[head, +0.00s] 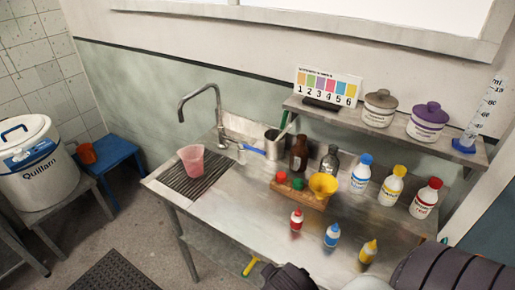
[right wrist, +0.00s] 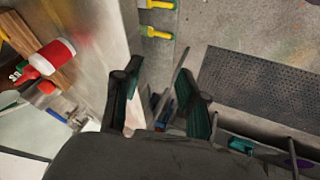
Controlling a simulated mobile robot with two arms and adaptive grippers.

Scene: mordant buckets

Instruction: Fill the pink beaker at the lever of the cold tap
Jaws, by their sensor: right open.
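The pink beaker (head: 192,160) stands upright on the dark ribbed drain area at the left end of the steel counter. The curved steel tap (head: 216,105) rises just behind and right of it, and its spout end hangs near the beaker's upper left. A blue lever (head: 252,149) sticks out to the right at the tap's base. My right gripper shows as a dark shape (head: 288,278) at the bottom edge of the head view, low in front of the counter and far from the beaker. In the right wrist view its fingers (right wrist: 162,100) are apart and empty. My left gripper is out of view.
A steel pot (head: 275,144), brown bottle (head: 298,153) and wooden rack (head: 300,193) stand right of the tap. Several capped bottles (head: 361,173) fill the right side. Small droppers (head: 332,235) line the front. The counter between beaker and droppers is clear.

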